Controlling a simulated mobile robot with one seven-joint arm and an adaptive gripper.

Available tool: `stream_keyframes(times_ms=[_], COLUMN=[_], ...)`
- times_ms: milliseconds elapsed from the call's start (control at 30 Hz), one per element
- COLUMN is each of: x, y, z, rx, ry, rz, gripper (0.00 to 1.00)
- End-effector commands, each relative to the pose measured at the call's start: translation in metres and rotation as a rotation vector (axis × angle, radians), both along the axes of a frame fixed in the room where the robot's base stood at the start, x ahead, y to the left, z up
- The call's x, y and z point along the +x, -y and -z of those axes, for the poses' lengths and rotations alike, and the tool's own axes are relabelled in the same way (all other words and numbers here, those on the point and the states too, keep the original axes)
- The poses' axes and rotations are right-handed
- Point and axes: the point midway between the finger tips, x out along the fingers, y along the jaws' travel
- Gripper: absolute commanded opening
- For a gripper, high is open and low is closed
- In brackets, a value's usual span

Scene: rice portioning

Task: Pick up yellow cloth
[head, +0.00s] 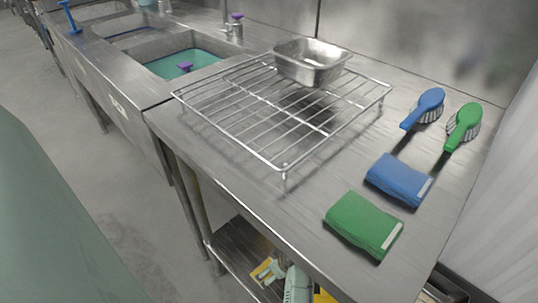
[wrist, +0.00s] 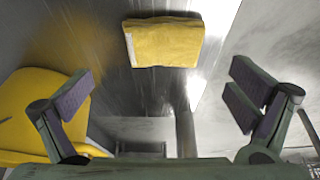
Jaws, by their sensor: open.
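The folded yellow cloth (wrist: 165,43) lies on a metal surface in the upper middle of the wrist view, with a pale strip along its left edge. My gripper (wrist: 163,95) is open, its two dark fingers spread wide at left and right. The cloth is beyond the fingertips and lines up with the gap between them. Nothing is between the fingers, and the cloth is apart from them.
A yellow object (wrist: 28,105) stands close to the left finger. In the head view, a green cloth (head: 362,224), a blue cloth (head: 398,180), two brushes and a wire rack (head: 262,123) with a metal pan (head: 311,63) are on the counter. Items lie on a lower shelf (head: 237,248).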

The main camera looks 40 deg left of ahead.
Motion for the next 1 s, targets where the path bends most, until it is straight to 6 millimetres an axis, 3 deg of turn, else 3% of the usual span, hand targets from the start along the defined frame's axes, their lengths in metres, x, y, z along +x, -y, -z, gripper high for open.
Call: stream_keyframes(times_ms=[567,867,1000], x=[-0.003,-0.003,-0.003], y=[-0.024,-0.026,-0.025], z=[0.061,0.065,0.064], rx=[0.0,0.001,0.001], ry=[0.001,0.002,0.002], rz=[0.0,0.001,0.001], gripper=[1.0,0.99,0.9])
